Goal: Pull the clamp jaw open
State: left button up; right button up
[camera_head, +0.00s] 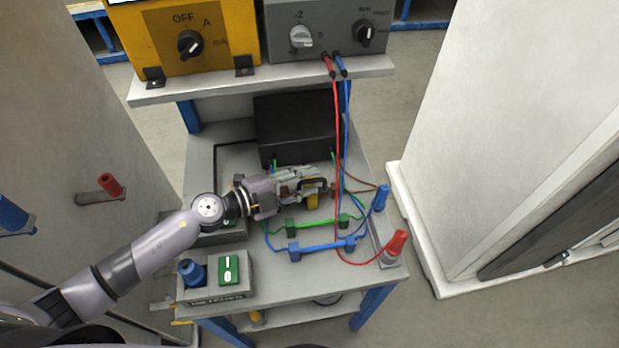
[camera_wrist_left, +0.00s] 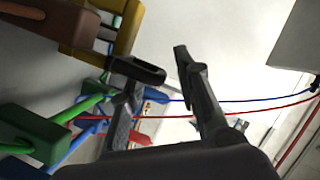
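The clamp is small, with a yellow body (camera_head: 313,201) and a black loop-shaped jaw (camera_head: 318,183), on the bench between brown blocks (camera_head: 333,190). In the left wrist view its yellow body (camera_wrist_left: 127,22) is at the top and the black jaw (camera_wrist_left: 137,69) shows by the left finger. My left gripper (camera_head: 308,181) reaches in from the left over the clamp. Its fingers (camera_wrist_left: 160,85) are apart, with the jaw close to or touching one finger; I cannot tell which. Part of the clamp is hidden behind the gripper. My right gripper is not in view.
Green blocks (camera_head: 291,228) and blue blocks (camera_head: 294,250) with cables lie just in front. Red and blue cables (camera_head: 338,130) hang down to the right of the clamp. A black box (camera_head: 298,126) stands behind. A switch box (camera_head: 228,270) stands front left.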

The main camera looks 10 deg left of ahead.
pick_arm(q)
jog(key=shift+w+d+f, duration=0.1)
jog(key=shift+w+d, duration=0.25)
jog(key=shift+d, duration=0.2)
jog(key=shift+c, duration=0.5)
grip_shut()
